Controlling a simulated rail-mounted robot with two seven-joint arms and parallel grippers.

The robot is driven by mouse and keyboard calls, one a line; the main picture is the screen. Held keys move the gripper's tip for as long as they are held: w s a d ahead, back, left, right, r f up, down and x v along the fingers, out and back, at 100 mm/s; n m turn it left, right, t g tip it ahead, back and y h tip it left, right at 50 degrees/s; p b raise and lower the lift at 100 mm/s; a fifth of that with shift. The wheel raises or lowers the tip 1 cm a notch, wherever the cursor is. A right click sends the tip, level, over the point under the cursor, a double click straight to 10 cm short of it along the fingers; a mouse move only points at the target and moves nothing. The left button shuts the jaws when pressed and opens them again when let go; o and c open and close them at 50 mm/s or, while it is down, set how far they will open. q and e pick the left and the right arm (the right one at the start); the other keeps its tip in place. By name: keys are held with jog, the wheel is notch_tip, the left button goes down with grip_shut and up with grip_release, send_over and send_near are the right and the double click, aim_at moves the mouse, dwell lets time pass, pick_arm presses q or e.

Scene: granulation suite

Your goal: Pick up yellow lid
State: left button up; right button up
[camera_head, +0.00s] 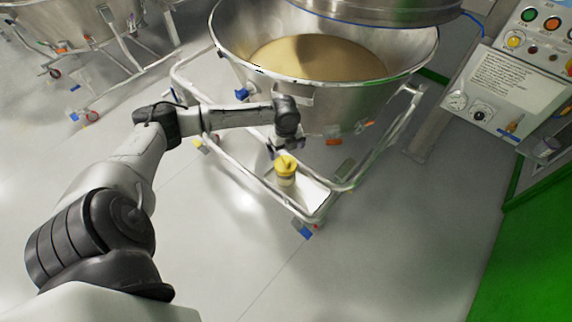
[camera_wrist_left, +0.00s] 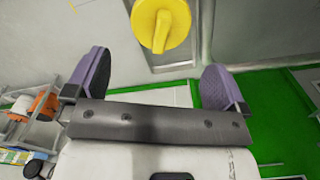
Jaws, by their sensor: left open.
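The yellow lid (camera_head: 286,160) sits on top of a small pale jar (camera_head: 285,179), which stands on the white shelf (camera_head: 312,196) at the front of the bowl's frame. My left gripper (camera_head: 287,144) is just above and behind the lid in the head view. In the left wrist view the round lid (camera_wrist_left: 161,22) with its raised grip lies beyond the fingertips, roughly centred between them. The two purple finger pads of the left gripper (camera_wrist_left: 158,80) are wide apart with nothing between them. The lid hides the jar in the wrist view. My right gripper is not in view.
A large steel bowl (camera_head: 300,84) of tan powder rises behind the gripper, with its tubular frame (camera_head: 352,184) around the shelf. A control panel (camera_head: 510,85) stands at the right. Open floor (camera_head: 400,250) lies in front.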

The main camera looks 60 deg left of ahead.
aim_at(286, 159)
pick_arm(q)
jog(key=shift+f+b, duration=0.9)
jog(key=shift+f, duration=3.25)
jog(key=shift+c, duration=0.2)
jog(key=c, duration=0.7)
jog(key=shift+r, duration=0.15)
